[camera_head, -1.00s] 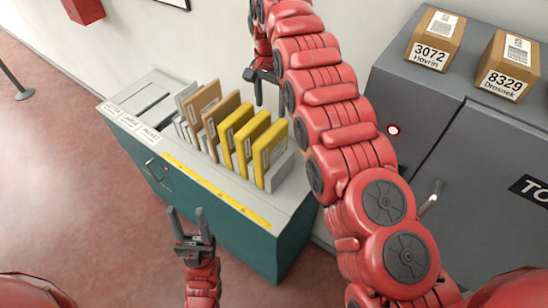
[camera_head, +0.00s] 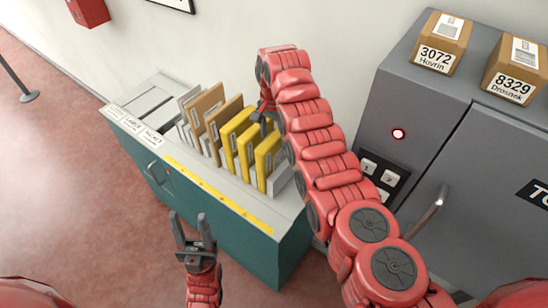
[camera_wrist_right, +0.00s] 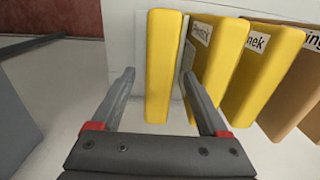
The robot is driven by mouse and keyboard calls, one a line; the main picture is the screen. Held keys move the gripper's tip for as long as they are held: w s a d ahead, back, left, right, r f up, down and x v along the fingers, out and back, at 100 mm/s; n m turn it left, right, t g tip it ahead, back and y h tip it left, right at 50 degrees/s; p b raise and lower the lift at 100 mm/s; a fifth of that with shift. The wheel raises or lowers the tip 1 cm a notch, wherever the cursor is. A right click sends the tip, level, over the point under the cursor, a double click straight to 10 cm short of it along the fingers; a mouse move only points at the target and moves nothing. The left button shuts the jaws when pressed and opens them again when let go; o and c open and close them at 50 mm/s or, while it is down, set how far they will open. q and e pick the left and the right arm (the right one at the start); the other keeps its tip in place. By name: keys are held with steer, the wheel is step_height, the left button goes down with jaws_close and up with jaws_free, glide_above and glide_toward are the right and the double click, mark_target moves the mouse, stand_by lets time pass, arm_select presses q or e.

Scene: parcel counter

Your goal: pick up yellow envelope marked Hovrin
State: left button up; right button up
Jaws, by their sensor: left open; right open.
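Three yellow envelopes stand upright in a row on the counter in the head view; the end one (camera_head: 266,160) is nearest the right end. My right gripper (camera_head: 265,118) is open behind and above the yellow envelopes, partly hidden by my arm. In the right wrist view, the end yellow envelope (camera_wrist_right: 163,65) stands between its open fingers, with clear gaps and no grip. The second (camera_wrist_right: 215,62) and third (camera_wrist_right: 263,75) yellow envelopes are right of it there. Partial labels end in "nek"; I cannot read Hovrin on any envelope. My left gripper (camera_head: 188,228) is open and empty, in front of the counter.
The counter (camera_head: 215,190) has a yellow strip along its front. Brown envelopes (camera_head: 222,112) stand left of the yellow ones, close together. A grey locker (camera_head: 440,120) on the right bears two boxes, one marked 3072 Hovrin (camera_head: 437,58). The floor in front is clear.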

mark_target(274, 160)
step_height(274, 160, down, 4)
steer(key=shift+s+d+r+p, duration=0.1)
steer(key=shift+r+p, duration=0.15)
steer(key=shift+p, duration=0.6)
steer(key=shift+f, duration=0.35)
jaws_close()
stand_by(0.4)
